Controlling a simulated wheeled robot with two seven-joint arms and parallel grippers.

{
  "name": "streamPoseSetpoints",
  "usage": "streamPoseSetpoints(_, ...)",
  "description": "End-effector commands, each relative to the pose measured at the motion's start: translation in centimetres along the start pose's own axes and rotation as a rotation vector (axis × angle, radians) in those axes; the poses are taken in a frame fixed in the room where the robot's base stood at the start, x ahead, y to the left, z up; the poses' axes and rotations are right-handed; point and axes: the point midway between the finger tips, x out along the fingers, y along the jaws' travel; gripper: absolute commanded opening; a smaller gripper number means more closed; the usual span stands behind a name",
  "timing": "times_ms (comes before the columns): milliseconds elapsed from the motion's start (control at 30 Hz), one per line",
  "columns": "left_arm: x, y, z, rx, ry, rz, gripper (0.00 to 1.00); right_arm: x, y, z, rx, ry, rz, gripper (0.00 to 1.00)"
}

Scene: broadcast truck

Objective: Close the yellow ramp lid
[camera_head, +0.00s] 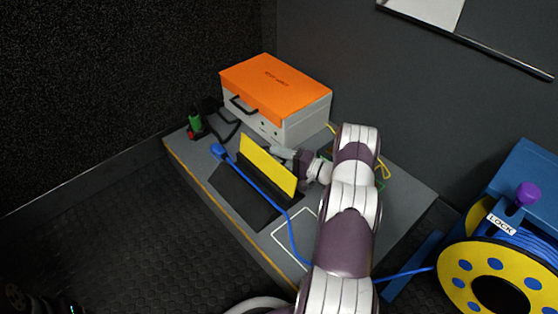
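The yellow ramp lid (268,164) stands steeply raised along the black ramp (232,193) on the grey platform. A blue cable (262,188) runs along the ramp in front of the lid, from a blue plug (217,151) at the far left. My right arm reaches in from the bottom, and my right gripper (281,153) is behind the lid, at its upper right part. The lid hides part of the gripper, so I cannot tell whether it touches the lid or how far its fingers are apart.
An orange-topped grey case (275,88) stands close behind the gripper. A green and red item (194,124) sits at the platform's left corner. A yellow and blue cable reel (500,270) stands at right. A white outlined rectangle (291,238) lies right of the ramp.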

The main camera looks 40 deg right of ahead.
Motion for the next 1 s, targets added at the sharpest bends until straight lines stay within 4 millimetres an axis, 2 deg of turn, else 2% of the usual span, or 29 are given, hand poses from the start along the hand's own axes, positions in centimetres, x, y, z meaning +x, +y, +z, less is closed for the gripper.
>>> streamPoseSetpoints(200, -0.1, 0.0, 0.0, 0.000, 0.000, 0.000, 0.77, 0.1, -0.1, 0.0, 0.000, 0.000, 0.000, 0.37)
streamPoseSetpoints(233, -0.1, 0.0, 0.0, 0.000, 0.000, 0.000, 0.77, 0.1, -0.1, 0.0, 0.000, 0.000, 0.000, 0.30)
streamPoseSetpoints(300, -0.1, 0.0, 0.0, 0.000, 0.000, 0.000, 0.77, 0.1, -0.1, 0.0, 0.000, 0.000, 0.000, 0.08)
streamPoseSetpoints(333, -0.1, 0.0, 0.0, 0.000, 0.000, 0.000, 0.77, 0.1, -0.1, 0.0, 0.000, 0.000, 0.000, 0.00)
streamPoseSetpoints(667, -0.5, 0.0, -0.1, 0.000, 0.000, 0.000, 0.77, 0.1, -0.4, 0.1, -0.016, 0.000, 0.006, 0.00)
streamPoseSetpoints(867, -2.4, 0.0, -0.3, 0.000, 0.000, 0.000, 0.77, 0.3, -1.2, 0.5, -0.089, -0.001, 0.038, 0.00)
streamPoseSetpoints(1000, -4.4, 0.0, -0.5, 0.000, 0.000, 0.000, 0.77, 0.5, -1.9, 1.1, -0.184, -0.002, 0.077, 0.00)
